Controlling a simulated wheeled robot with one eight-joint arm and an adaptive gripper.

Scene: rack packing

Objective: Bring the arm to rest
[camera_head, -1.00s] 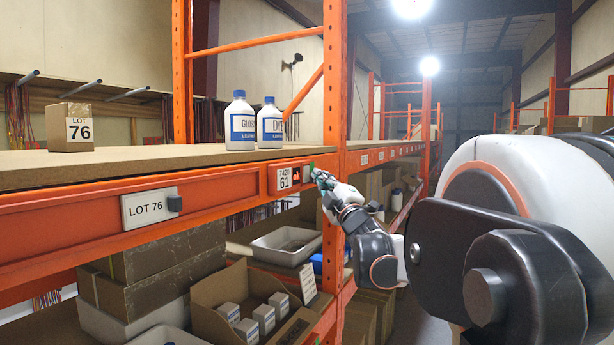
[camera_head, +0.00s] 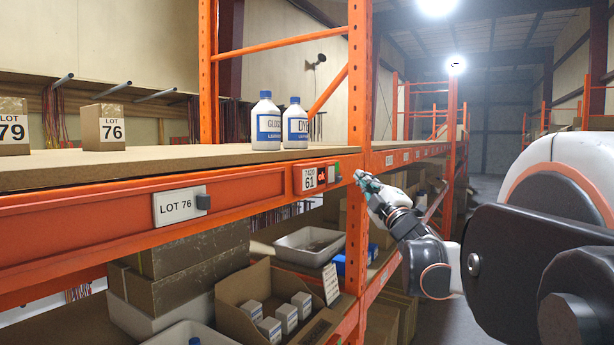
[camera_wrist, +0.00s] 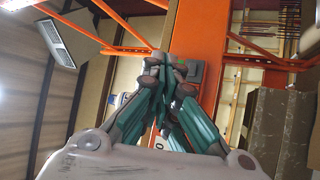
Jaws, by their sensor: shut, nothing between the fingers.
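My gripper (camera_head: 366,183) is shut and empty in the head view. It is in front of the orange rack upright, just right of the small label unit marked 61 (camera_head: 309,179) on the shelf beam. A small gap seems to lie between its fingertips and the rack, though the depth is hard to judge. My arm reaches in from the right of the head view, bent at the elbow.
Two white bottles with blue caps (camera_head: 266,125) stand on the upper shelf (camera_head: 190,160), with boxes marked 76 (camera_head: 104,127) and 79 (camera_head: 12,128) to the left. Cartons and a grey bin (camera_head: 308,246) fill the lower shelf. The aisle (camera_head: 450,285) at the right looks clear.

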